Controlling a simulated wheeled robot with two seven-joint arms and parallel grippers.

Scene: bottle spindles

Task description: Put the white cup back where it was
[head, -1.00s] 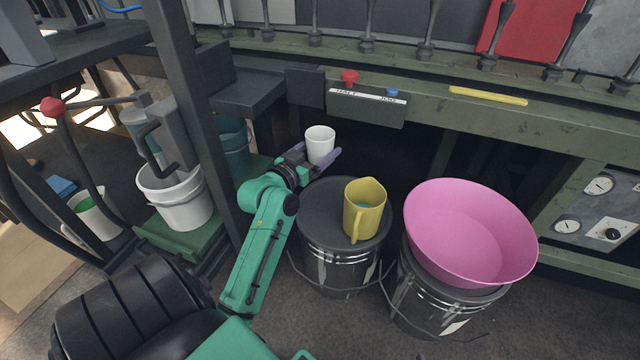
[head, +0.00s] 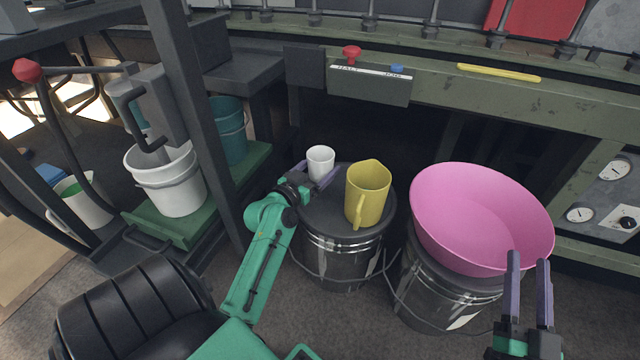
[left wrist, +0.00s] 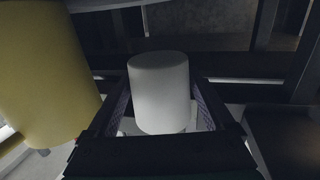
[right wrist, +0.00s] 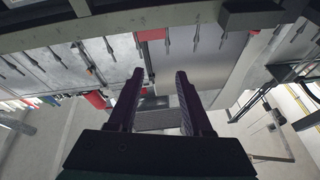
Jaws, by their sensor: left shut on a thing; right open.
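The white cup (head: 320,161) is upright between the fingers of my left gripper (head: 318,178), which is shut on it. The cup is over the back left part of a black drum lid (head: 325,212), left of a yellow jug. I cannot tell whether its base touches the lid. In the left wrist view the cup (left wrist: 158,92) stands between both fingers. My right gripper (head: 528,262) is open and empty in front of the pink basin's right side. Its open fingers also show in the right wrist view (right wrist: 160,95).
The yellow jug (head: 368,192) stands on the same lid, close to the cup. A pink basin (head: 480,215) sits on a second drum to the right. A green machine beam (head: 450,98) runs behind. A dark post (head: 195,110) and a white bucket (head: 168,180) are left.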

